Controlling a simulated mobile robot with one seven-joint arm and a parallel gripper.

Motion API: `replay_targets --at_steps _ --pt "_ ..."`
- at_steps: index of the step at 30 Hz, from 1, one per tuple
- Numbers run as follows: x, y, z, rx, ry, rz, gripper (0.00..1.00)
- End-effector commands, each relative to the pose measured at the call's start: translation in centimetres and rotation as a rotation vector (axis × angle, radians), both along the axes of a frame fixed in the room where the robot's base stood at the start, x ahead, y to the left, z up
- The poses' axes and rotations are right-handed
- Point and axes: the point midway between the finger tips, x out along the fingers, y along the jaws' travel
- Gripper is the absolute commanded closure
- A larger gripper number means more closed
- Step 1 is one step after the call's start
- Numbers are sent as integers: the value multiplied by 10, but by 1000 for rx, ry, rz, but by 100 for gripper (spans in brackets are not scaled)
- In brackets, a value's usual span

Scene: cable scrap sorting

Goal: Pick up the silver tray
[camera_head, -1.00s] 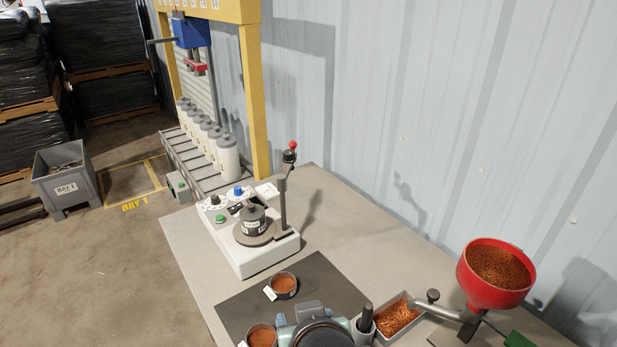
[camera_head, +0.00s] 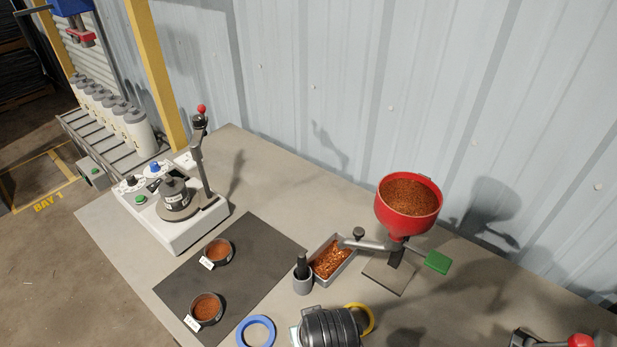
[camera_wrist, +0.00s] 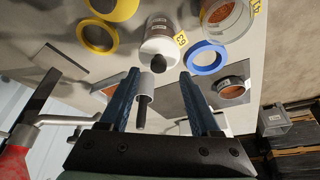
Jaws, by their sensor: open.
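The silver tray (camera_head: 343,272) is a small grey metal rectangular tray holding copper-coloured granules. The gripper's fingers cannot be made out in the head view.
The mill's red hopper (camera_head: 408,203) and its crank with green handle (camera_head: 437,262) stand right of the tray. A dark mat (camera_head: 250,255) with two round dishes lies left. A blue ring (camera_head: 256,332) and yellow ring (camera_head: 364,319) are near the front.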

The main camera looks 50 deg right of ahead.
Motion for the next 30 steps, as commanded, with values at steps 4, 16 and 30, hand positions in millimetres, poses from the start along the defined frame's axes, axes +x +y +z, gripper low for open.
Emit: replay_targets --at_steps 4,16,30 --pt "3 -5 -19 2 2 0 36" --pt "8 -8 -34 0 0 1 36" --pt "9 -8 -33 -1 -1 0 100"
